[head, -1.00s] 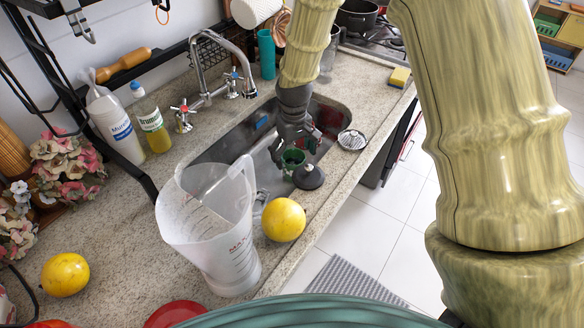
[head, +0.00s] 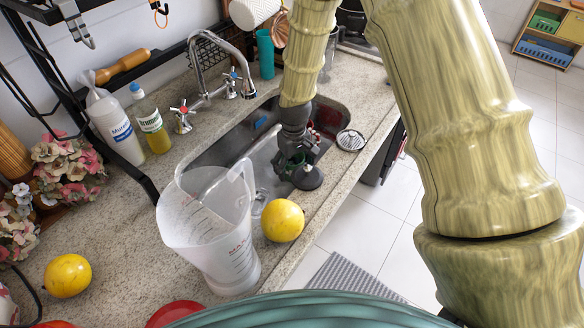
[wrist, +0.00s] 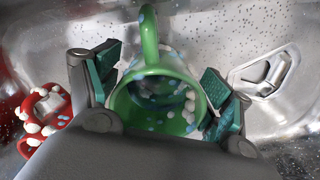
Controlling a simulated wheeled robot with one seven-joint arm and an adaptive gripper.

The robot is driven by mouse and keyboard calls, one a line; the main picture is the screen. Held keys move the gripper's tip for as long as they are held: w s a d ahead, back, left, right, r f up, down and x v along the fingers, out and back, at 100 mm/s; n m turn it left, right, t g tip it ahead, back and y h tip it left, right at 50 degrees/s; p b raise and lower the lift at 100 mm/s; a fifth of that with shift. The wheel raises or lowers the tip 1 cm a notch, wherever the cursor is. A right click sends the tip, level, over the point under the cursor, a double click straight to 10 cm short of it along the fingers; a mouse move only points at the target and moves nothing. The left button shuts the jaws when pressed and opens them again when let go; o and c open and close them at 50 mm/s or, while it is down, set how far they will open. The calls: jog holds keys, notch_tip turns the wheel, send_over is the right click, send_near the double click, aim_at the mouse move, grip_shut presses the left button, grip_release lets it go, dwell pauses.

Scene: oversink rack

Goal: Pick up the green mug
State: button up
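The green mug (wrist: 158,82) sits in the sink, with its open mouth facing the wrist camera and its handle toward the top of the picture. White and bluish bead-like spots show in and on it. My gripper (wrist: 165,88) is open around the mug, with one teal pad on each side of its rim; whether either pad touches is unclear. In the head view, my gripper (head: 296,165) is down in the sink and hides most of the mug.
A red item with white spots (wrist: 45,112) lies left in the wrist view. A metal piece (wrist: 268,75) is at right. In the head view, a clear measuring jug (head: 215,235), a yellow fruit (head: 283,220) and the faucet (head: 215,60) stand near the sink (head: 235,150).

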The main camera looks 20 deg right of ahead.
jog(key=c, duration=0.8)
jog(key=shift+r, duration=0.1)
jog(key=shift+c, duration=0.2)
